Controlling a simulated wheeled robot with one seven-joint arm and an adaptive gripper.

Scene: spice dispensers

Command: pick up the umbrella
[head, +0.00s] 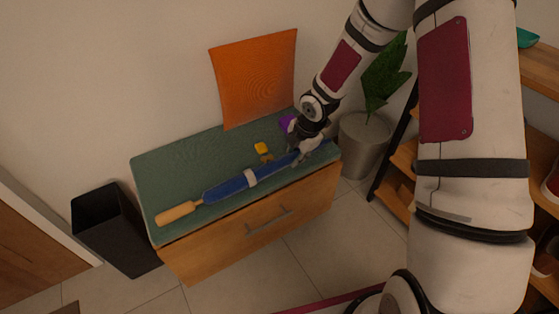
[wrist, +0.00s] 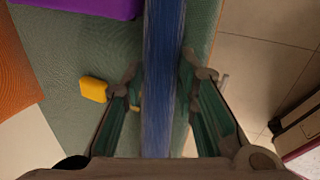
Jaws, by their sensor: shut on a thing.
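The umbrella (head: 228,187) is folded, blue, with a white band and a light wooden handle. It lies lengthwise near the front edge of a green-topped wooden cabinet (head: 178,164), its handle at the left end. My gripper (head: 298,156) is at the umbrella's right part, at the cabinet's right end. In the wrist view, the blue umbrella (wrist: 160,85) runs between the two fingers of my gripper (wrist: 160,85), which is shut on it. The umbrella's far right tip is partly hidden by my gripper in the head view.
A small yellow object (head: 262,148) and a purple object (head: 287,123) are on the cabinet top. An orange cushion (head: 256,78) leans against the wall. A potted plant (head: 364,145) and wooden shelves (head: 541,75) stand to the right, a black bin (head: 108,228) to the left.

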